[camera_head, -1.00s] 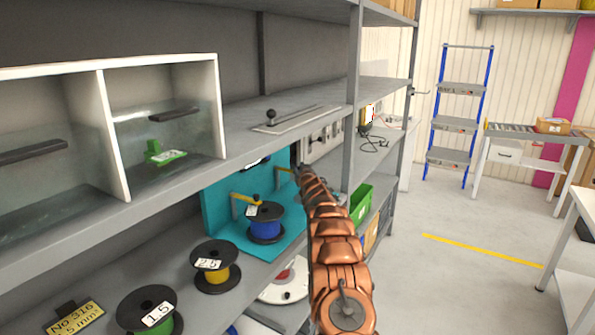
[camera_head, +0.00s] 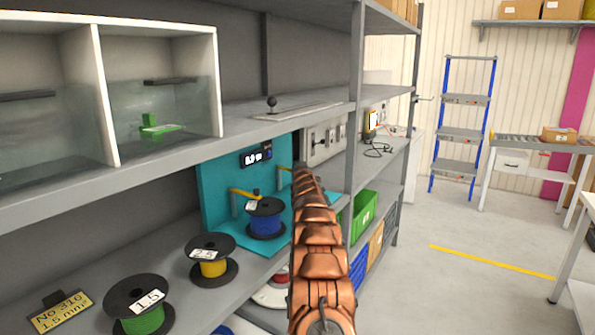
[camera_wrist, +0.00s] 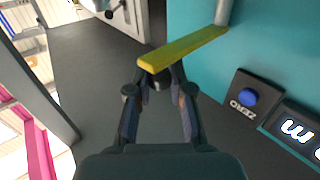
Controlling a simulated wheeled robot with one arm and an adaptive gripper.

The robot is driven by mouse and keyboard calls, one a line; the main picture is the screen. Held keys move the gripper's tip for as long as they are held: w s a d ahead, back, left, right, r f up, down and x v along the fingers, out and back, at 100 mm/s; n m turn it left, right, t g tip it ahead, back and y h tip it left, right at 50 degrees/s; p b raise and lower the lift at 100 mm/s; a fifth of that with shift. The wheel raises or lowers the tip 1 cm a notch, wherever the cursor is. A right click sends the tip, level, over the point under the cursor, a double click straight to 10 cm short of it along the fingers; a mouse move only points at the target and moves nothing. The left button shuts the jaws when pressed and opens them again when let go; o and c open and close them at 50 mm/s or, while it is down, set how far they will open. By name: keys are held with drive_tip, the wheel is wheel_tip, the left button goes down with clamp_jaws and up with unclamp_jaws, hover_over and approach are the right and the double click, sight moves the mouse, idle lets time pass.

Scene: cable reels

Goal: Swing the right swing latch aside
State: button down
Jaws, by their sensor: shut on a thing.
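The right swing latch is a yellow bar (camera_wrist: 185,48) on a grey post in front of the teal panel in the wrist view. My gripper (camera_wrist: 160,82) is shut on the bar near its free end. In the head view my copper-coloured arm hides the gripper and most of this latch; only a short yellow piece (camera_head: 284,169) shows. The left swing latch (camera_head: 243,193) is another yellow bar on a post, beside the blue reel (camera_head: 265,219) on the teal stand (camera_head: 216,205).
A blue ZERO button (camera_wrist: 249,96) and a lit display (camera_wrist: 300,130) sit right of the gripper. A yellow reel (camera_head: 213,262) and a green reel (camera_head: 139,312) stand on the lower shelf. A shelf upright (camera_head: 354,120) rises right of my arm. The floor on the right is clear.

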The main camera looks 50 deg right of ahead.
drive_tip(key=shift+r, duration=0.1)
drive_tip(key=c, duration=1)
unclamp_jaws()
drive_tip(key=shift+c, duration=0.2)
drive_tip(key=shift+s+a, duration=0.1)
drive_tip(key=shift+a, duration=0.05)
drive_tip(key=v, duration=1.1)
drive_tip(key=shift+s, duration=0.3)
